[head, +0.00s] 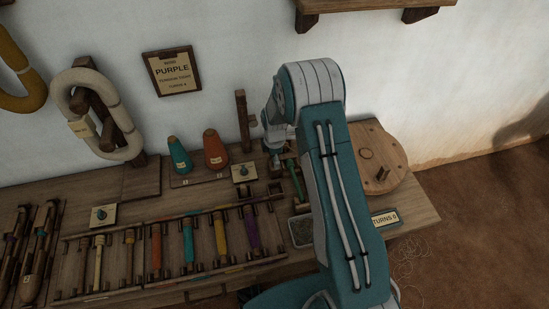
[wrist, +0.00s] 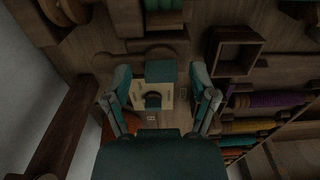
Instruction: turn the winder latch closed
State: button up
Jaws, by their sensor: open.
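A pale plate with a small teal-dark knob (head: 243,170), which appears to be the winder latch, sits on the bench right of the orange cone. In the wrist view the plate (wrist: 141,96) lies between my fingers, with a round dark knob (wrist: 153,101) and a teal block (wrist: 160,71) at its upper edge. My gripper (wrist: 162,92) is open, one finger on each side of the plate, with nothing held. In the head view my gripper (head: 275,158) is partly hidden by my arm, just right of the plate. The plate's markings are too small to read.
A similar knob plate (head: 103,214) is at the left. Teal (head: 179,155) and orange (head: 215,150) cones stand behind, and a wooden post (head: 242,120) rises close by. Coloured bobbins lie in a rack (head: 170,282) in front. A round wooden disc (head: 370,150) is at right.

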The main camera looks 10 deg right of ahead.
grip_shut()
jog(key=shift+m, duration=0.4)
jog(key=m, duration=1.3)
jog(key=shift+m, duration=2)
